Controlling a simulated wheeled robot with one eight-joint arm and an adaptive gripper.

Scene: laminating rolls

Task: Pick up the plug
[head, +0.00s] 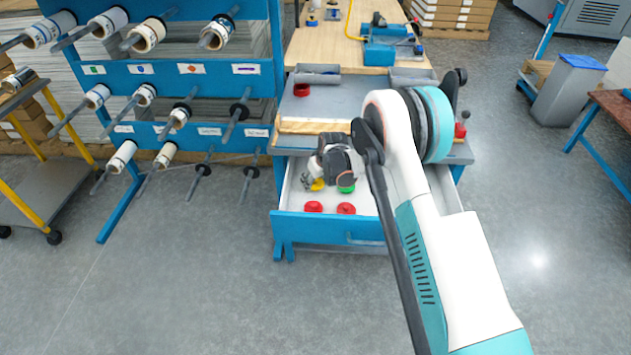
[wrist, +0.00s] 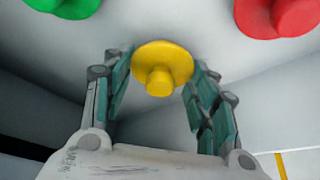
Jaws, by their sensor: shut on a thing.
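A yellow plug (head: 317,185) is at the open drawer (head: 330,228) of the workbench. In the wrist view the yellow plug (wrist: 160,68), a round flange with a short stub, sits between the two fingers. My gripper (wrist: 163,80) is shut on it. In the head view my gripper (head: 309,180) is low inside the drawer, with its wrist partly covering the view. Whether the plug touches the drawer floor I cannot tell.
A green plug (head: 346,189) and two red plugs, one left (head: 313,207) and one right (head: 346,208), lie in the drawer close by. The bench top (head: 350,95) is above and behind. A blue roll rack (head: 190,80) stands to the left.

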